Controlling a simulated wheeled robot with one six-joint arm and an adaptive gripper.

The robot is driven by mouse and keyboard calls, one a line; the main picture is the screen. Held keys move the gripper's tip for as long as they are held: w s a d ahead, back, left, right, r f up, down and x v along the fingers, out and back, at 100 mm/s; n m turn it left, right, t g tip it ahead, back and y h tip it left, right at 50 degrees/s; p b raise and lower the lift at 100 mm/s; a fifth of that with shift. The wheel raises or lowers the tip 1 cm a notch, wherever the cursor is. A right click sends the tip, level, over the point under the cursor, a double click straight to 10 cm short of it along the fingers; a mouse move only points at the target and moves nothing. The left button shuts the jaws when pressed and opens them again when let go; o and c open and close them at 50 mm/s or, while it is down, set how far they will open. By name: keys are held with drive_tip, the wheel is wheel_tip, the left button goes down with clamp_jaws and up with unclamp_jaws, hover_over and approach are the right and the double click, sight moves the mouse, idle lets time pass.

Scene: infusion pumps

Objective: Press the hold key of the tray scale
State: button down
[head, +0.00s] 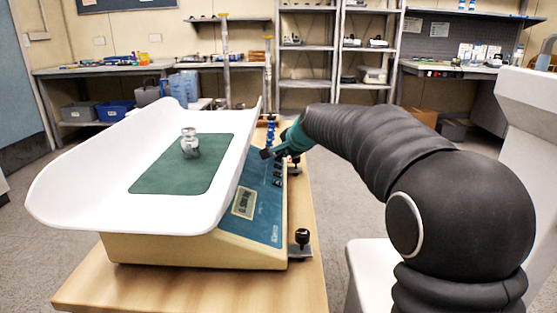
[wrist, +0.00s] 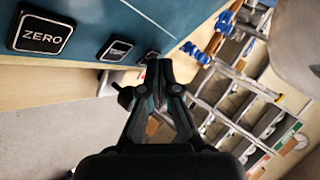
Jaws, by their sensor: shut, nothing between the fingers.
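The tray scale (head: 200,249) stands on a wooden table, with a white curved tray on top and a blue sloping panel on its right side. The panel has a display (head: 243,203) and a row of dark keys. In the wrist view the ZERO key (wrist: 41,35) is readable. A smaller key (wrist: 117,49) has a label too small to read, and another key (wrist: 150,56) is partly hidden by my fingertips. I cannot tell which is the hold key. My gripper (wrist: 158,68) is shut and empty, its tips close to the far keys; contact cannot be told.
A metal weight (head: 190,144) stands on the green mat (head: 150,181) in the tray. A black levelling foot (head: 301,241) sticks out at the scale's near right corner. The wooden table (head: 190,288) has bare room in front. Shelves (head: 370,60) stand at the back.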

idle(0.6)
drive_tip(key=shift+d+r+p, duration=0.25)
drive_tip(key=shift+r+p, duration=0.2)
drive_tip(key=shift+r, duration=0.15)
drive_tip(key=r, duration=0.1)
drive_tip(key=d+r+p, duration=0.1)
drive_tip(key=r, duration=0.1)
drive_tip(key=d+r+p, duration=0.1)
drive_tip(key=shift+r, duration=0.3)
idle(0.6)
